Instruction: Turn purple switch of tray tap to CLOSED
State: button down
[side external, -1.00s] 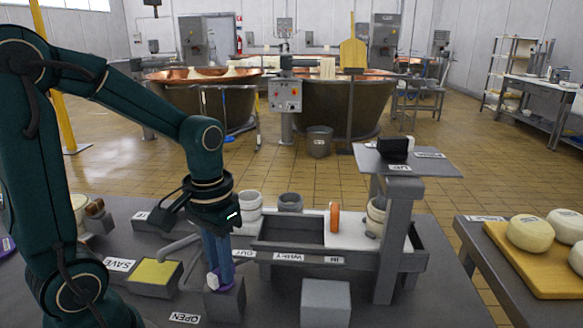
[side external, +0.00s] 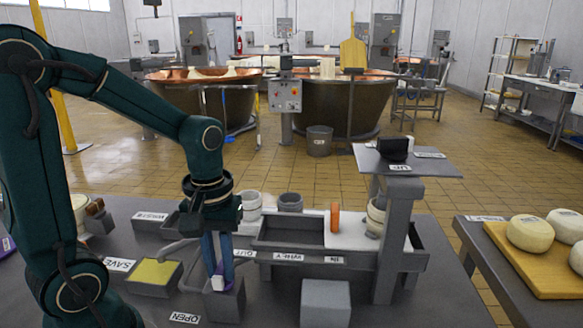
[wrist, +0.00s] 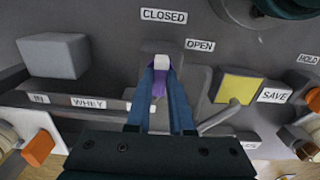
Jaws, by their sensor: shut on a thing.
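The purple switch (wrist: 159,84) with a white end (wrist: 161,63) sits on a grey block beside the tray. My gripper (wrist: 160,74) points down with its blue fingers shut on the switch. In the wrist view, the white end points up, roughly toward the CLOSED label (wrist: 164,15), with the OPEN label (wrist: 200,45) to its upper right. In the side view, my gripper (side external: 219,272) covers much of the switch, but its white end (side external: 218,283) shows at the front. The grey tray (side external: 295,257), labelled WHEY, stands to the right.
A yellow pad (side external: 153,272) by the SAVE label lies left of my gripper. A pipe (wrist: 219,116) runs close by. A grey block (side external: 325,301) stands front right.

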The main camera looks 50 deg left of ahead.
aim_at(222, 269)
dwell(0.3)
jog(key=c, duration=0.8)
grip_release()
jog(key=shift+r, duration=0.1)
jog(key=shift+r, duration=2.5)
jog(key=shift+d+r, duration=0.15)
jog(key=s+d+m+t, duration=0.1)
jog(key=m+t, duration=0.1)
jog(key=m, duration=0.1)
jog(key=s+d+r+m+t, duration=0.1)
jog(key=d+m, duration=0.1)
jog(key=m, duration=0.1)
jog(key=s+d+m+t, duration=0.1)
jog(key=d+m+t, duration=0.1)
jog(key=m, duration=0.1)
jog(key=shift+r+t, duration=0.3)
jog(key=shift+r, duration=0.1)
